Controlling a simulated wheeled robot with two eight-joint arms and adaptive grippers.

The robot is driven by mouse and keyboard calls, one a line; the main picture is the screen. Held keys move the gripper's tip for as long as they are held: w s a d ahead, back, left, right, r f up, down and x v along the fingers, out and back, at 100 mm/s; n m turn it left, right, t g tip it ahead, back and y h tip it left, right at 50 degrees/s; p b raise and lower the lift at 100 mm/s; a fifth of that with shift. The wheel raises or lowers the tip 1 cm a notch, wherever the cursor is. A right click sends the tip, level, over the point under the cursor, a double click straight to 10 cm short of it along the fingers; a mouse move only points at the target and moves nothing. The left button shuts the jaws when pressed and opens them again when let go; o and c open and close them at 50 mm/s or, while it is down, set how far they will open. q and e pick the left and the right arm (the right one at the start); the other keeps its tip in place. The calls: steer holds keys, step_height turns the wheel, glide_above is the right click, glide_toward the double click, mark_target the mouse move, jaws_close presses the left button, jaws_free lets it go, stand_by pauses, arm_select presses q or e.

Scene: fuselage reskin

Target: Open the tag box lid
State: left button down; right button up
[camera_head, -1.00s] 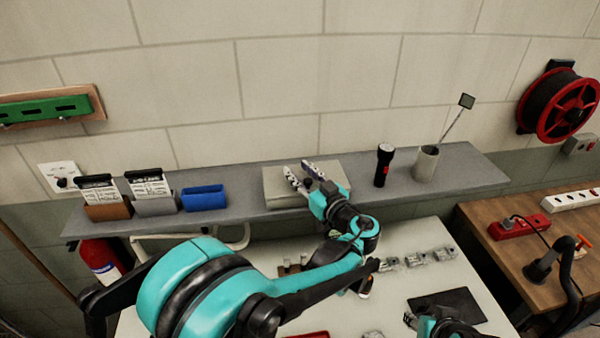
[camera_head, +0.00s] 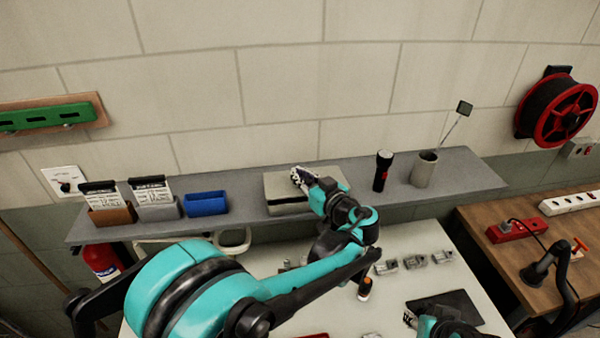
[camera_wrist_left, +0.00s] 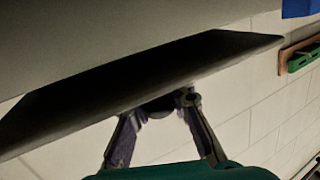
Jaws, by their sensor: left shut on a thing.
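The tag box is a pale grey-beige box (camera_head: 281,187) on the grey wall shelf in the head view. A dark line runs along its front below the lid; I cannot tell surely how far the lid is raised. My left gripper (camera_head: 299,178) is at the top of the box, shut on the lid's grip, which its fingers mostly hide. In the left wrist view the two fingers (camera_wrist_left: 157,106) close around a small dark part under a broad dark slab. My right gripper (camera_head: 410,319) is low over the white table, small and partly cut off.
On the shelf (camera_head: 245,222), a blue bin (camera_head: 205,204) and card holders stand left of the box. A black flashlight (camera_head: 383,171) and a grey cup (camera_head: 425,170) with a thin mirror-like tool stand to its right. The wall is close behind.

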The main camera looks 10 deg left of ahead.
arm_select(q)
steer(key=r+g+h+p, duration=0.1)
steer(key=p, duration=0.1)
steer(key=w+r+m+g+h+p, duration=0.1)
steer(key=p, duration=0.1)
steer(key=w+a+r+g+p, duration=0.1)
steer(key=g+p, duration=0.1)
steer(key=shift+w+r+h, duration=0.2)
steer(key=shift+h, duration=0.2)
steer(key=g+p, duration=0.1)
steer(key=w+m+g+h+p, duration=0.1)
steer(key=shift+w+a+r+p, duration=0.3)
steer(key=shift+a+p, duration=0.05)
steer(key=w+g+p, duration=0.1)
steer(key=g+h+p, duration=0.1)
steer(key=shift+w+a+r+m+g, duration=0.15)
steer(key=shift+w+a+m+g, duration=0.15)
steer(key=shift+w+a+m, duration=0.1)
steer(key=w+g, duration=0.1)
steer(key=w+a+f+g+h+p, duration=0.1)
steer(key=w, duration=0.1)
steer(key=shift+w+a+f, duration=0.1)
steer(key=shift+w+a, duration=0.05)
steer(key=shift+a, duration=0.05)
stand_by(0.4)
